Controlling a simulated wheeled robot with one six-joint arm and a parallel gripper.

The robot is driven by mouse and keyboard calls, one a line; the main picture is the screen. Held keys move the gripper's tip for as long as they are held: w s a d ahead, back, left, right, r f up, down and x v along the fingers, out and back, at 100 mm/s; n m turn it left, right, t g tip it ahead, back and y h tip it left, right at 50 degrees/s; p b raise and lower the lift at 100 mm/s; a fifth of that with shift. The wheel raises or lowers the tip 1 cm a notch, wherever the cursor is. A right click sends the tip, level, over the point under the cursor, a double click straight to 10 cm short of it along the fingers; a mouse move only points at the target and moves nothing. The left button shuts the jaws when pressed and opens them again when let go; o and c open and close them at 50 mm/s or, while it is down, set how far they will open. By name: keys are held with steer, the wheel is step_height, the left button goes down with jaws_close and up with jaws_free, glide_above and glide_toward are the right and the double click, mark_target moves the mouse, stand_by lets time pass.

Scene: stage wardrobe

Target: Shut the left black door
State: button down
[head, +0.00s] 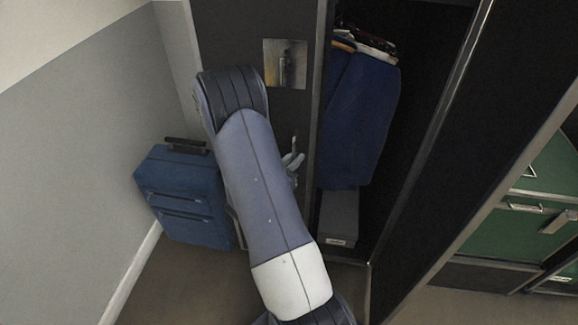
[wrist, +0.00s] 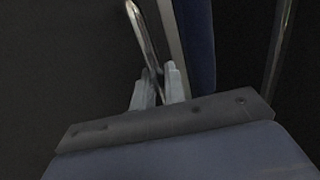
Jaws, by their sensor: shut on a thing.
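The left black door (head: 255,25) fills the upper middle of the head view, with a small picture stuck on it. Its metal handle (wrist: 136,22) shows in the wrist view as a bar near the door's edge. My gripper (wrist: 159,82) is shut on the lower part of this handle, one pale finger on each side. In the head view my gripper (head: 293,165) is partly hidden behind my arm. Right of the door, the wardrobe interior is in sight. How far the door stands open is hard to tell.
Blue garments (head: 362,115) hang in the wardrobe above a dark grey box (head: 338,215). A blue suitcase (head: 185,195) stands left of the door by the grey wall. A dark panel (head: 470,130) and green drawers (head: 520,225) are at right.

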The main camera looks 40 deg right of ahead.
steer(key=shift+d+r, duration=0.15)
steer(key=shift+d, duration=0.05)
steer(key=c, duration=1.8)
jaws_free()
steer(key=a, duration=0.3)
steer(key=s+a, duration=0.1)
steer(key=a, duration=0.3)
steer(key=s+a, duration=0.1)
steer(key=a, duration=0.2)
steer(key=shift+s+a+b, duration=0.1)
steer(key=shift+a+b, duration=0.3)
steer(key=shift+d, duration=0.15)
steer(key=shift+w+d+p, duration=0.1)
steer(key=shift+w+d, duration=0.25)
steer(key=shift+d, duration=1.35)
steer(key=shift+w+d+p, duration=0.15)
steer(key=shift+w+d, duration=0.25)
steer(key=shift+d, duration=1.3)
steer(key=shift+w+d+p, duration=0.1)
steer(key=shift+w+d, duration=0.25)
steer(key=shift+d, duration=1.35)
